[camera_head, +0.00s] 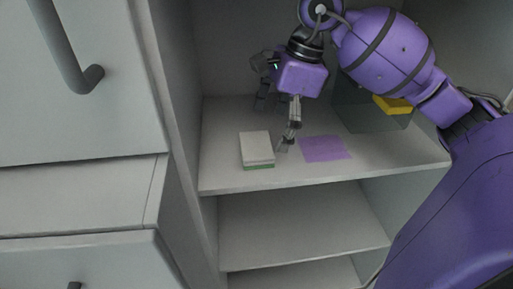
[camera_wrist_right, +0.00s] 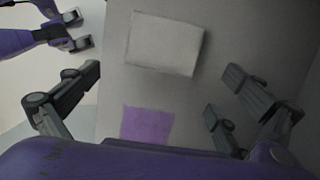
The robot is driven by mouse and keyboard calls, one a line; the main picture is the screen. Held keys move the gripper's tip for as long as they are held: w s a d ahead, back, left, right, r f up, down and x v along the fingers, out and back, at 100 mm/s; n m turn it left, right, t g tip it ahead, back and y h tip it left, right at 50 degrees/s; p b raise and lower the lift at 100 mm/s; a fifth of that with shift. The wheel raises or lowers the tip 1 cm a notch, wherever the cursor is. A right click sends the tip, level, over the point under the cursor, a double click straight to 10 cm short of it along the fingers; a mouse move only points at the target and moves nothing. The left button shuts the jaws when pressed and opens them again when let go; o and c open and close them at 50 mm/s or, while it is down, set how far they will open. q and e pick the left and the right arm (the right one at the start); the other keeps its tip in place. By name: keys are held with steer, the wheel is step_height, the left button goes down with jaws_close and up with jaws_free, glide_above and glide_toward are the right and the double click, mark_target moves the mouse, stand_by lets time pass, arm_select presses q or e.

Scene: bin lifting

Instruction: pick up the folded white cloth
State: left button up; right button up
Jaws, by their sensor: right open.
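The folded white cloth (camera_head: 256,146) lies flat on the upper shelf, with a green layer showing under its front edge. In the right wrist view the white cloth (camera_wrist_right: 165,42) is a pale rectangle above the middle. My right gripper (camera_head: 274,126) hangs over the shelf just behind and right of the cloth, its fingers spread and empty. In its wrist view the fingers of this gripper (camera_wrist_right: 155,98) stand wide on both sides, and the cloth lies off toward the top. My left gripper (camera_wrist_right: 76,30) shows at the upper left of the wrist view, fingers apart and empty.
A flat purple cloth (camera_head: 325,148) lies right of the white one; it also shows in the wrist view (camera_wrist_right: 147,123). A clear bin (camera_head: 366,121) with a yellow item (camera_head: 393,105) stands behind it. Cabinet walls enclose the shelf (camera_head: 225,178) at left and back.

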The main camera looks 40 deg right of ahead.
mark_target(256, 143)
steer(key=shift+w+a+r, duration=0.1)
steer(key=shift+w+a, duration=0.25)
steer(key=shift+a, duration=0.25)
steer(key=shift+w+a, duration=0.35)
steer(key=shift+a, duration=0.2)
steer(key=shift+x, duration=1.25)
steer(key=shift+w+a+f, duration=0.1)
steer(key=shift+f, duration=0.3)
arm_select(q)
steer(key=shift+w+d, duration=0.1)
steer(key=shift+w, duration=0.1)
steer(key=shift+s, duration=0.1)
